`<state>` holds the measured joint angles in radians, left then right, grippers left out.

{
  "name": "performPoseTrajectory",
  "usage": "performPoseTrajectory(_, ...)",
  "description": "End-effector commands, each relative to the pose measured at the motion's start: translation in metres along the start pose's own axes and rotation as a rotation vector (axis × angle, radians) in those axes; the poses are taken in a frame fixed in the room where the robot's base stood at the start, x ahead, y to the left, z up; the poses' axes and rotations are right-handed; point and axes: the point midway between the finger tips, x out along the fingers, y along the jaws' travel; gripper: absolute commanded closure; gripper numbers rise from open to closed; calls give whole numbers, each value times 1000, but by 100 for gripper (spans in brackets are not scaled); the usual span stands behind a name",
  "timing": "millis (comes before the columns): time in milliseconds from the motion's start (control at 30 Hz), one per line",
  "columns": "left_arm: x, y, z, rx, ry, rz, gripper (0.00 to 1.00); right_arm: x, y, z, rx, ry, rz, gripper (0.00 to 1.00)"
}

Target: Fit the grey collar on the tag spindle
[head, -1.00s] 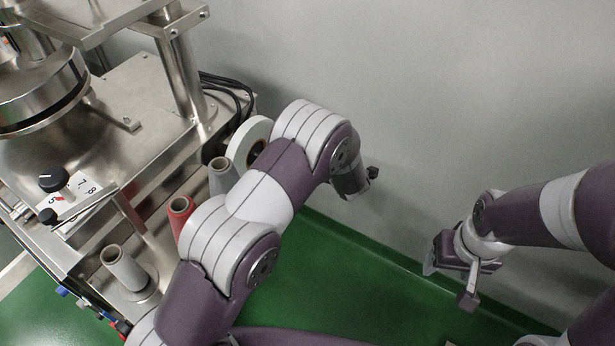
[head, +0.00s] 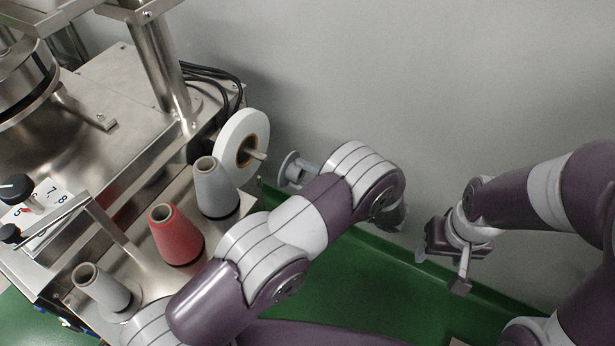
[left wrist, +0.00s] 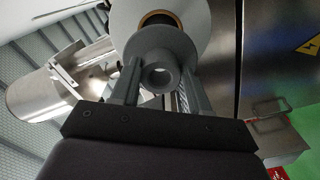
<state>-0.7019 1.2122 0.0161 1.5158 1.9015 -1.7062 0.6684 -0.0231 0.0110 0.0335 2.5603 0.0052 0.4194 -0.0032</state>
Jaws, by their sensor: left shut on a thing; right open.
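The grey collar (head: 287,168) has a round flange and a narrower hub. My left gripper (head: 303,174) is shut on the collar and holds it in the air, flange towards the roll. The tag spindle (head: 259,155) sticks out of the white tag roll (head: 242,143), to the left of the collar with a gap between them. In the left wrist view the collar (left wrist: 160,76) sits between the two fingers (left wrist: 160,84), its bore facing the camera, with the roll (left wrist: 203,25) behind; the spindle is hidden there. My right gripper (head: 447,262) is open and empty by the wall.
Two grey cones (head: 215,190) (head: 103,292) and a red cone (head: 175,236) stand on the steel machine's ledge (head: 150,273). Black cables (head: 215,78) run behind the roll. The grey wall is behind; green floor lies below.

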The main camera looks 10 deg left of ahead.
Motion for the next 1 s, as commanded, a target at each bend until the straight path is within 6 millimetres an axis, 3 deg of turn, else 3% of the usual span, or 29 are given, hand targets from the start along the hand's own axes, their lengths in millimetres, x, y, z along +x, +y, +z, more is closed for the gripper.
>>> performPoseTrajectory(400, 44, 2, 0, -1, -1, 0, 86, -6, 0, -1, 0, 1, 0, 37)
performPoseTrajectory(1000, 48, 1, 0, 0, -2, 0, 86, -6, 0, -1, 0, 1, 0, 37)
